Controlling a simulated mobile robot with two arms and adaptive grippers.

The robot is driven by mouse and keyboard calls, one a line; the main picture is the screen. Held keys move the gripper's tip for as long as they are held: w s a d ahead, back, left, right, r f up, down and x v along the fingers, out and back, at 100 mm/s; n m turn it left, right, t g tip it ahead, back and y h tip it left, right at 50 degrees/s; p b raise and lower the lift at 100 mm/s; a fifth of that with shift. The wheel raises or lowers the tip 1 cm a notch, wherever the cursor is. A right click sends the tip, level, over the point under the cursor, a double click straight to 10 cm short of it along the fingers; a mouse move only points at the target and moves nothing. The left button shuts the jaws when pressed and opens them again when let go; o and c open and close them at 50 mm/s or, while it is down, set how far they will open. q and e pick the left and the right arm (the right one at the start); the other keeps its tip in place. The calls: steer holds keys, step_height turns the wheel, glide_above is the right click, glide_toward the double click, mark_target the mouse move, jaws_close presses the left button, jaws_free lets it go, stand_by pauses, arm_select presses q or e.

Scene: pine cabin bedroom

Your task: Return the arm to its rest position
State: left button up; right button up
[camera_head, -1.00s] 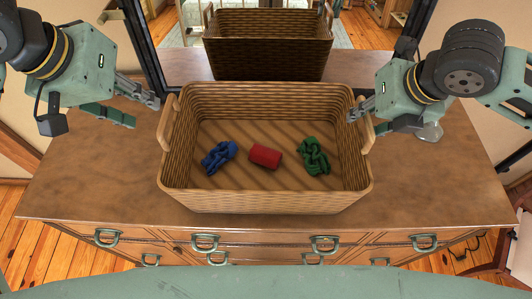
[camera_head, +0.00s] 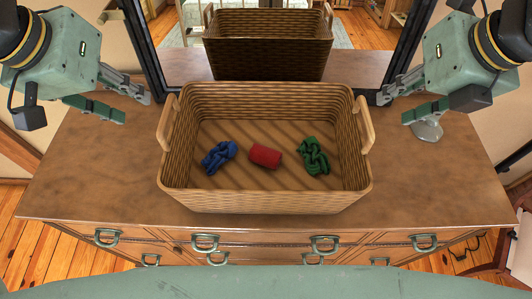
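My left gripper (camera_head: 137,108) is at the upper left, above the dresser top and left of the wicker basket (camera_head: 265,202). Its two fingers are apart with nothing between them. My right gripper (camera_head: 391,110) is at the upper right, clear of the basket's right handle. Its fingers are also apart and empty. The basket stands upright on the dresser. In it lie a blue knotted item (camera_head: 218,157), a red cylinder-like roll (camera_head: 265,156) and a green knotted item (camera_head: 313,157), side by side and apart.
The wooden dresser (camera_head: 90,175) has bare room on both sides of the basket. A dark-framed mirror (camera_head: 399,55) stands behind and reflects the basket.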

steer(key=shift+s+r, duration=0.15)
steer(key=shift+r, duration=0.25)
